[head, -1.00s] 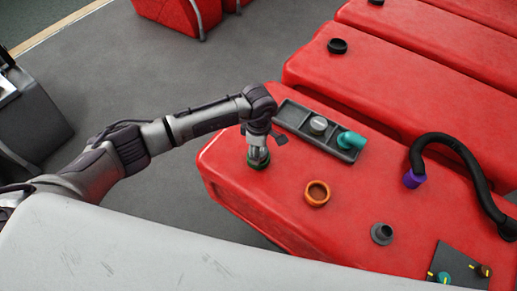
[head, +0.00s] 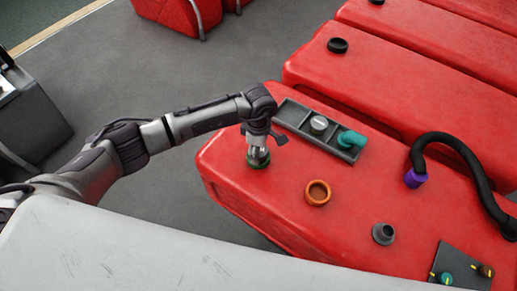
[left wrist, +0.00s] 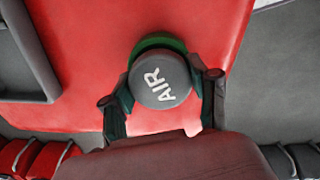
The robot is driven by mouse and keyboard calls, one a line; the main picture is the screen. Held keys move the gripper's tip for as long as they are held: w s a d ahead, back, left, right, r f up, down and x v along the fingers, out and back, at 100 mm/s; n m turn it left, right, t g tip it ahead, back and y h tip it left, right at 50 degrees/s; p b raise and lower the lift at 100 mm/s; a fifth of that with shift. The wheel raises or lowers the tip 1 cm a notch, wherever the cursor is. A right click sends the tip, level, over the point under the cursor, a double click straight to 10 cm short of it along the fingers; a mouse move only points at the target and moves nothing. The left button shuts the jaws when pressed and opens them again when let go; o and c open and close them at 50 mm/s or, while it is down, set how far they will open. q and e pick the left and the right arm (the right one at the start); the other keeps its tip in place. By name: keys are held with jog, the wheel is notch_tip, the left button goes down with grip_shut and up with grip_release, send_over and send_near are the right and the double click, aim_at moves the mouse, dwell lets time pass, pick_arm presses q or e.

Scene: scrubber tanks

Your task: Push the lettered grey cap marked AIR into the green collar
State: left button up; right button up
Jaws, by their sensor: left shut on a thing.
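The grey cap (left wrist: 160,78) with white AIR lettering sits between the two fingers of my left gripper (left wrist: 163,98), which is shut on it. The green collar (left wrist: 157,43) shows as a rim past the cap's far edge in the left wrist view. In the head view my left gripper (head: 258,155) points down over the green collar (head: 258,164) near the left end of the red tank. The cap is at the collar's opening; how deep it sits I cannot tell. My right gripper is not in view.
The red tank (head: 280,205) also bears an orange collar (head: 317,193), a grey port (head: 383,234), a black hose (head: 470,160) with a purple end and a knob panel (head: 460,265). A grey tray (head: 295,115) behind the gripper holds a grey cap (head: 319,124) and a teal elbow (head: 351,140).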

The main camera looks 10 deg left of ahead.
pick_arm(q)
jog(key=shift+s+f+b, duration=0.1)
jog(key=shift+f+b, duration=0.2)
dwell(0.4)
jog(key=o, duration=1)
jog(key=shift+o, duration=0.2)
jog(key=shift+o, duration=0.9)
jog(key=shift+r, duration=0.1)
jog(key=shift+r+p, duration=2.05)
jog(key=shift+r, duration=1.4)
